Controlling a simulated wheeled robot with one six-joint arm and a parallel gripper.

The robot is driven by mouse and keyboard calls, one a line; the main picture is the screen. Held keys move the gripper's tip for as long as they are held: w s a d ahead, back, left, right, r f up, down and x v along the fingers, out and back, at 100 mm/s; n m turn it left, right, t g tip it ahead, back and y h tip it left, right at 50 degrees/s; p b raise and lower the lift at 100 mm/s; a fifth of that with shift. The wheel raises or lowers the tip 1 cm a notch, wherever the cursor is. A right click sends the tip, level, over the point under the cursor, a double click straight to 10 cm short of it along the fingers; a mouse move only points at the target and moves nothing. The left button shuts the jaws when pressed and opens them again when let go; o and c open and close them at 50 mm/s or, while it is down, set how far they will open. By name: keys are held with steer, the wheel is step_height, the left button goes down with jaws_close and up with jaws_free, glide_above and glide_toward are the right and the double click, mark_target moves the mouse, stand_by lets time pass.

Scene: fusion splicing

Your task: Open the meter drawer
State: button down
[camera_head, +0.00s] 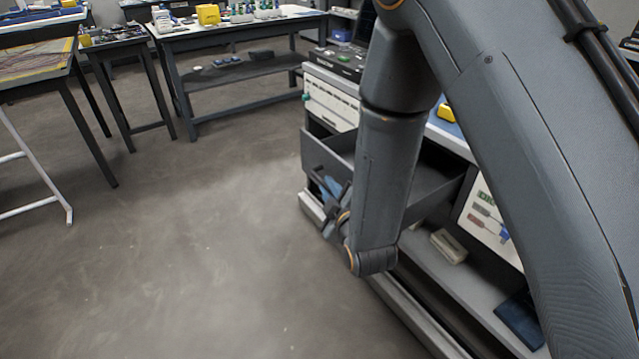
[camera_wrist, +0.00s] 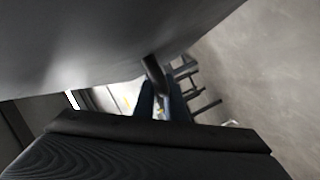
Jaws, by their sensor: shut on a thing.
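The meter drawer (camera_head: 435,177) is a dark grey box sticking out of the workbench, behind my arm in the head view. Its inside partly shows, and my forearm hides much of it. In the wrist view, the drawer's grey front panel (camera_wrist: 110,45) fills the top. A dark bar handle (camera_wrist: 154,72) runs from it down between my fingers. My gripper (camera_head: 335,190) is at the drawer's front, shut on the handle; the fingers also show in the wrist view (camera_wrist: 161,108). Something blue shows beside the gripper in the head view, partly hidden.
The workbench's lower shelf (camera_head: 470,285) holds a pale block (camera_head: 448,246) and a dark blue item (camera_head: 520,318). A white panel with tools (camera_head: 488,222) is at its right. Other tables (camera_head: 235,30) stand at the back left. The floor (camera_head: 190,250) left of the drawer is clear.

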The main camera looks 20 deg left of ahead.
steer(key=shift+s, duration=0.25)
steer(key=shift+a, duration=0.1)
steer(key=c, duration=2.1)
jaws_free()
steer(key=shift+s, duration=0.1)
steer(key=v, duration=0.7)
steer(key=shift+s, duration=0.25)
steer(key=shift+d, duration=0.25)
